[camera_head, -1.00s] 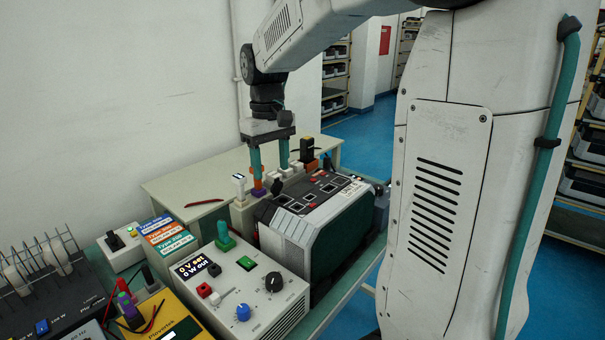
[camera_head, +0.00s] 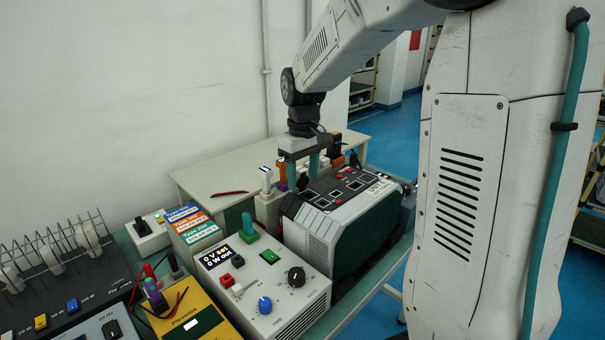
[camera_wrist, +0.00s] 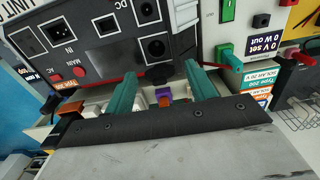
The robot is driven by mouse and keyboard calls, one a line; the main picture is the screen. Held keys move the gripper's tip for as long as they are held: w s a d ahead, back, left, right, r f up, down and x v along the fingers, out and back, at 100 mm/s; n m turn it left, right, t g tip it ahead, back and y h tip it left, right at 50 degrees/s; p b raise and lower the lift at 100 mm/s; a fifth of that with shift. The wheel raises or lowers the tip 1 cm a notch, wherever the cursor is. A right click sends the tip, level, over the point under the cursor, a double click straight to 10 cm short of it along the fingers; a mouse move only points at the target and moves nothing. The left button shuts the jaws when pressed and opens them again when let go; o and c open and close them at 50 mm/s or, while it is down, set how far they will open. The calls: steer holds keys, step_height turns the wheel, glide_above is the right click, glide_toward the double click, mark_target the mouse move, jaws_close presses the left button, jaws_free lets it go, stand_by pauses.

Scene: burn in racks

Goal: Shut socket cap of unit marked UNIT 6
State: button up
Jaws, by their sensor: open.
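The unit (camera_head: 322,222) is a grey and black box with a dark panel of sockets facing up. It fills the upper left of the wrist view (camera_wrist: 88,52). A "UNIT" label shows at that view's left edge, its number cut off. A round socket (camera_wrist: 154,47) sits near the panel's edge. A black flap (camera_wrist: 160,74), seemingly its open cap, stands beside it. My gripper (camera_wrist: 162,86) is open, with teal fingers on either side of the flap. In the head view my gripper (camera_head: 303,167) is low at the unit's far edge. Contact with the flap cannot be told.
A grey power supply (camera_head: 262,275) with a green knob stands left of the unit. Behind the unit are several small blocks, including a purple one (camera_wrist: 164,96). A pale table (camera_head: 215,178) with a red pen (camera_head: 230,192) has free room.

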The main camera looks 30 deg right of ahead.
steer(key=c, duration=1)
steer(key=shift+a, duration=0.15)
